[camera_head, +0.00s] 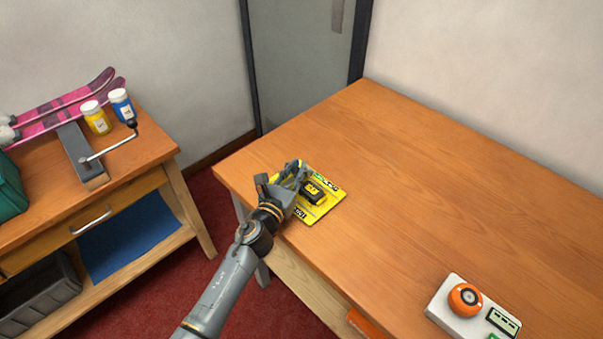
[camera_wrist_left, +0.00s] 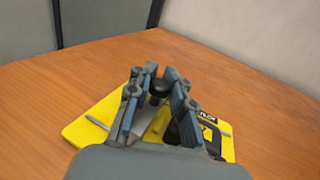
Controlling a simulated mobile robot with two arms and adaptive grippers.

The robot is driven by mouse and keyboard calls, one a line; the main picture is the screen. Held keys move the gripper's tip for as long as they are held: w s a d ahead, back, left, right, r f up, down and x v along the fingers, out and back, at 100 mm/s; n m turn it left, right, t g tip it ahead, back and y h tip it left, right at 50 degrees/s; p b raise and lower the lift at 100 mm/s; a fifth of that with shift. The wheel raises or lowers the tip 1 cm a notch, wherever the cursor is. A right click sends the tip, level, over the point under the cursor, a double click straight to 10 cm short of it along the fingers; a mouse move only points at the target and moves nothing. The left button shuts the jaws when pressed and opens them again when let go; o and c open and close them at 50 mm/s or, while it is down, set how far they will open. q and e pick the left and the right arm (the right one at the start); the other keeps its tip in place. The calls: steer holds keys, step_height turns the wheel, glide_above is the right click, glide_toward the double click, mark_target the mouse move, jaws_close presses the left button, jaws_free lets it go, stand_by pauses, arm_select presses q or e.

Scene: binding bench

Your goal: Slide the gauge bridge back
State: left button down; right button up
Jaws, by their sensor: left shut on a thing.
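The gauge bridge appears to sit on a yellow base plate (camera_head: 325,208) near the left corner of the large bench. A black-and-yellow gauge body (camera_head: 313,190) is on the plate; it also shows at the right in the left wrist view (camera_wrist_left: 205,133). My left gripper (camera_head: 299,172) reaches over the plate from the front left. In the left wrist view, its fingers (camera_wrist_left: 158,80) are closed around a black knob (camera_wrist_left: 158,91) above a pale block. A thin metal rod (camera_wrist_left: 97,123) shows at the plate's left side. The fingers hide part of the block. My right gripper is out of view.
A white control box (camera_head: 470,308) with an orange knob stands at the bench's front right. The bench top (camera_head: 420,190) between is clear. A side bench at left holds pink skis (camera_head: 70,100), a yellow bottle (camera_head: 96,118), a blue bottle (camera_head: 122,105) and a clamp-like tool (camera_head: 80,150).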

arm_select(q)
steer(key=shift+w+a+f, duration=0.1)
steer(key=shift+w+a, duration=0.35)
steer(key=shift+a, duration=0.05)
steer(key=c, duration=1.3)
jaws_free()
steer(key=shift+o, duration=0.4)
steer(key=shift+s+a, duration=0.15)
steer(key=shift+a, duration=0.05)
steer(key=shift+s, duration=0.2)
steer(key=v, duration=1.1)
steer(key=shift+s+a, duration=0.15)
steer(key=shift+s, duration=0.2)
